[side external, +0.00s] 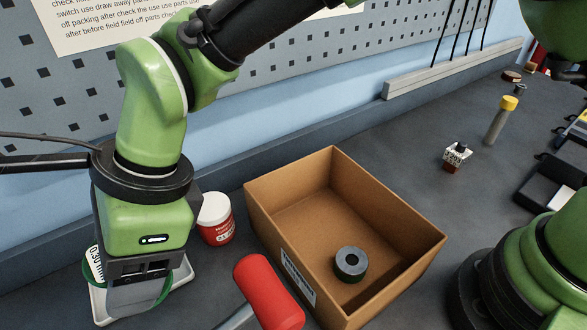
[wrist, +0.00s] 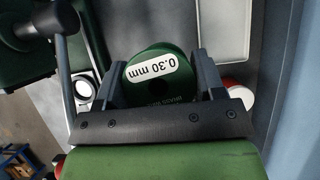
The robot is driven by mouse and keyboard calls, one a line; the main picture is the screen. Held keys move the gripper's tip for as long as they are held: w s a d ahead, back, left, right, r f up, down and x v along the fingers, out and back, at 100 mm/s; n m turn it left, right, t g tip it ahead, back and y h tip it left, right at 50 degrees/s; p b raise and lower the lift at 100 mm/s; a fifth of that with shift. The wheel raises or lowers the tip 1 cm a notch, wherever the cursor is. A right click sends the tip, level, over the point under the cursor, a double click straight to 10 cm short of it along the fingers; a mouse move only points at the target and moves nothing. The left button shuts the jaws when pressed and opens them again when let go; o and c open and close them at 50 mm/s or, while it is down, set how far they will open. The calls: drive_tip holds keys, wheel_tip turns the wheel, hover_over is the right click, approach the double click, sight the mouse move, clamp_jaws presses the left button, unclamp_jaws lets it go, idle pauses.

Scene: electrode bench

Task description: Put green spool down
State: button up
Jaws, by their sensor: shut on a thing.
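The green spool (wrist: 150,88) has a white label reading "0.30 mm" and sits between the two fingers of my gripper (wrist: 158,78) in the wrist view. My gripper (side external: 140,292) is shut on it. In the side view the spool's green rim and label (side external: 95,264) show at the left of my gripper, and the rest is hidden behind it.
A red-and-white jar (side external: 216,219) stands close right of my gripper. An open cardboard box (side external: 400,282) holds a dark ring-shaped spool (side external: 351,263). A yellow-capped tube (side external: 496,122) and a small block (side external: 457,156) stand farther right.

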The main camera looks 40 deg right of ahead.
drive_tip(key=w+d+m, duration=0.1)
drive_tip(key=w+d, duration=0.4)
drive_tip(key=d, duration=0.9)
drive_tip(key=w+d, duration=0.5)
drive_tip(key=d, duration=0.9)
drive_tip(key=s+d+m+t, duration=0.1)
drive_tip(key=s+d, duration=0.5)
drive_tip(key=d, duration=0.5)
drive_tip(key=s+d, duration=0.5)
drive_tip(key=d, duration=0.5)
wheel_tip(320, 180, down, 15)
drive_tip(key=shift+a+r, duration=0.1)
drive_tip(key=o, duration=1.3)
drive_tip(key=shift+f, duration=0.2)
